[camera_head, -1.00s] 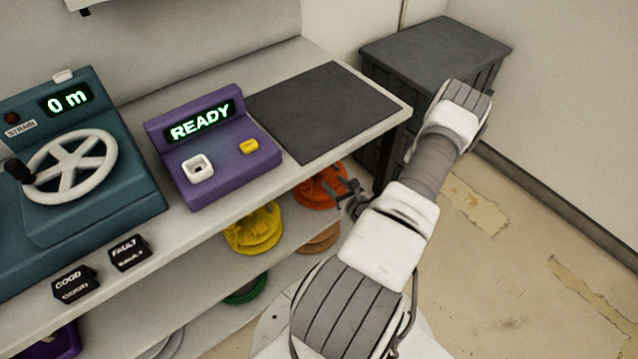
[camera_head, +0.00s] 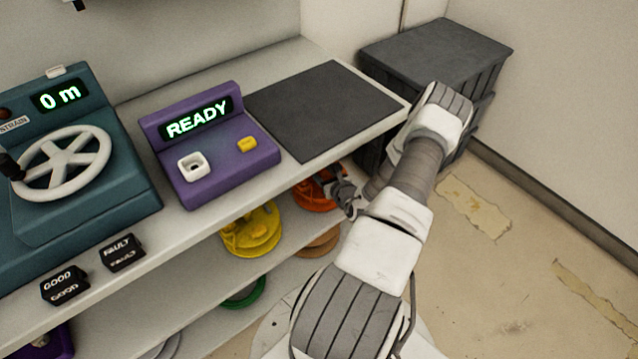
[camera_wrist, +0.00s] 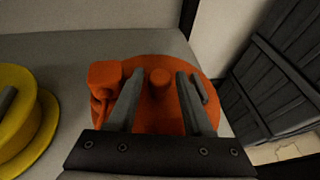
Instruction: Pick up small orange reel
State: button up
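The orange reel (camera_head: 311,197) lies on the shelf under the worktop, near its right end. In the wrist view the reel (camera_wrist: 205,80) has a round hub post in its middle and a small orange block (camera_wrist: 105,75) at its left. My gripper (camera_head: 343,194) reaches in at the reel from the right. In the wrist view my gripper (camera_wrist: 158,85) is open, with one finger on each side of the hub post and gaps between them. Whether the fingers touch the reel is unclear. The worktop edge and my gripper hide part of the reel in the head view.
A yellow reel (camera_head: 252,232) lies left of the orange one; it also shows in the wrist view (camera_wrist: 22,120). A brown reel (camera_head: 318,243) and a green reel (camera_head: 244,292) lie lower. The worktop edge (camera_head: 300,180) overhangs the shelf. Dark crates (camera_head: 436,50) stand right.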

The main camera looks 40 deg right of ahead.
grip_shut()
dwell(1.2)
